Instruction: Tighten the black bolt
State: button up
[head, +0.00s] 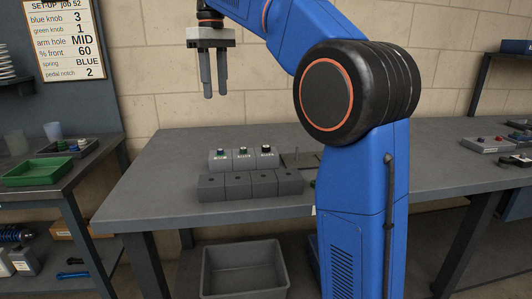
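A small bolt with a black head (266,149) stands in the right one of three grey blocks at the back of a row on the workbench. How far each bolt is screwed in is too small to tell. My gripper (215,94) hangs high above the bench, up and left of the black bolt, fingers pointing down. The fingers are apart with nothing between them.
A front row of grey blocks (237,186) with dark holes stands before the bolt blocks. A plate with an upright pin (297,156) lies to their right, partly behind my arm. A grey bin (243,270) stands below the bench. The bench's left part is clear. A green tray (37,172) sits on the left table.

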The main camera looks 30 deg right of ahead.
jog(key=shift+c, duration=0.5)
jog(key=m, duration=0.9)
send_over(266, 146)
notch_tip(266, 146, down, 10)
jog(key=shift+s+a+f, duration=0.1)
jog(key=shift+f, duration=3.4)
jog(key=n, duration=0.6)
jog(key=n, duration=0.6)
jog(key=n, duration=0.6)
jog(key=n, duration=0.5)
jog(key=shift+n, duration=0.4)
